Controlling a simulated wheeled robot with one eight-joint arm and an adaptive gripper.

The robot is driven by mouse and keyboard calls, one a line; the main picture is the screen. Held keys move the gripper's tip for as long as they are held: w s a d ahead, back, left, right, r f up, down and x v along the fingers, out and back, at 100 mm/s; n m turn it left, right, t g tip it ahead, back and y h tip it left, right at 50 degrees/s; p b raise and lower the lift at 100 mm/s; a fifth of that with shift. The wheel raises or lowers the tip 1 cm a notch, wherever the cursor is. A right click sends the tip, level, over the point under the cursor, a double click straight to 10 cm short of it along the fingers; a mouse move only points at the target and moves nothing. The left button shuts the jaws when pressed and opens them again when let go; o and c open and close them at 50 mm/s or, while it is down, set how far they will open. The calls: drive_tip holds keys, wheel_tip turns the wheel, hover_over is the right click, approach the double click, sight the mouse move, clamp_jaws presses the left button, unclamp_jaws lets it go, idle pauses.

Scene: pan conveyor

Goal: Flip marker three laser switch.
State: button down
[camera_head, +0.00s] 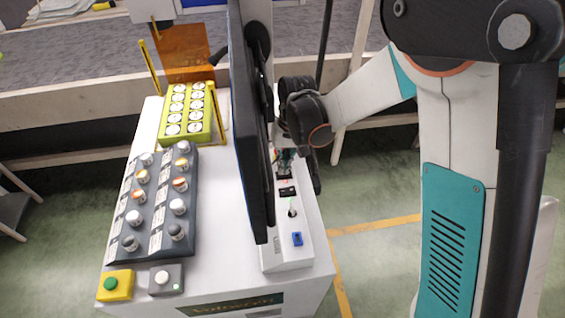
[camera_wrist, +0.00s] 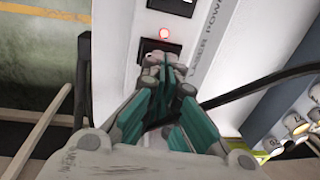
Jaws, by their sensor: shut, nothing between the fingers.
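The laser switch panel (camera_head: 272,258) is a white strip on the right of the machine, and it also fills the middle of the wrist view (camera_wrist: 118,45). A black switch (camera_wrist: 150,46) sits on it beside the lettering "LASER POWER", with a lit red lamp (camera_wrist: 164,33) just beyond. My gripper (camera_wrist: 166,64) is shut and empty, its fingertips right at this switch and partly covering it. I cannot tell whether they touch it. In the head view my gripper (camera_head: 285,160) is over the far part of the panel. A marker three label is not readable.
A second black switch (camera_head: 288,191) and a blue switch (camera_head: 297,239) lie nearer on the panel. A dark monitor (camera_head: 252,130) stands close left of my gripper. A knob panel (camera_head: 155,205) and green and white buttons are further left. A black cable (camera_wrist: 255,86) crosses beside the fingers.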

wheel_tip(320, 180, up, 12)
drive_tip(key=d, duration=0.1)
drive_tip(key=shift+w+d, duration=0.2)
drive_tip(key=shift+d, duration=0.05)
idle(0.5)
